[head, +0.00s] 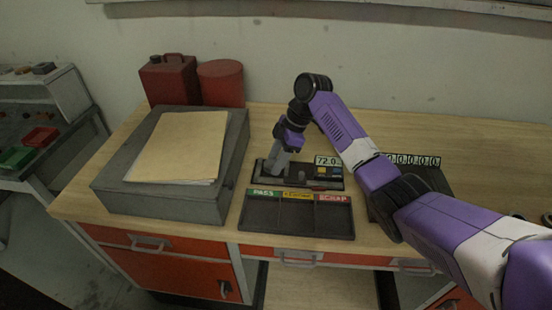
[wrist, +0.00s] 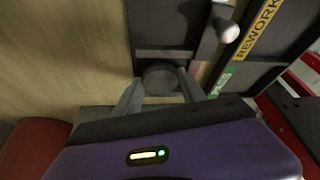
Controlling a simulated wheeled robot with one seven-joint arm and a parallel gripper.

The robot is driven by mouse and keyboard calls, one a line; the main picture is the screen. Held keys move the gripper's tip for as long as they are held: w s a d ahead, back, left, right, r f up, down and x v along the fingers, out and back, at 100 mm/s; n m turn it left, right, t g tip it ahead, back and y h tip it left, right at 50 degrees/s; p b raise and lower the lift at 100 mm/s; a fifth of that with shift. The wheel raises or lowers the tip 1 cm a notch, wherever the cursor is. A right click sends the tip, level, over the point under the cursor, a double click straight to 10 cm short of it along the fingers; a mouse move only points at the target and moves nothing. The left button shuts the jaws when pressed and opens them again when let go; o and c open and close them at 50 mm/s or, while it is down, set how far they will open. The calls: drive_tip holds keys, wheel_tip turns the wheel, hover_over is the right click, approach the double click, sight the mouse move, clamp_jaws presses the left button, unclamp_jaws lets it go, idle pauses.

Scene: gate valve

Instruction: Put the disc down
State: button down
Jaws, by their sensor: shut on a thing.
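My gripper (head: 274,170) points down at the left end of a dark gauge (head: 318,182) with a display reading 72.0. In the wrist view its two fingers (wrist: 160,84) are shut on a round dark grey disc (wrist: 160,76). The disc is at the end of the gauge's dark base (wrist: 163,25); I cannot tell whether it rests on it. The disc cannot be made out in the head view. A dark sorting tray (head: 297,236) in front of the gauge has sections labelled green PASS, yellow REWORK and red SCRAP. Its visible compartments look empty.
A large grey block (head: 160,206) with a tan folder (head: 178,146) stands left of my gripper. A red can (head: 168,80) and red cylinder (head: 221,83) stand behind. A digit counter (head: 413,160) is at the right, by my arm.

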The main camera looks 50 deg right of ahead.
drive_tip(key=shift+f, duration=0.15)
drive_tip(key=c, duration=0.9)
unclamp_jaws()
drive_tip(key=shift+c, duration=0.2)
drive_tip(key=b+v, duration=0.1)
drive_tip(key=v, duration=1.1)
drive_tip(key=shift+b, duration=0.4)
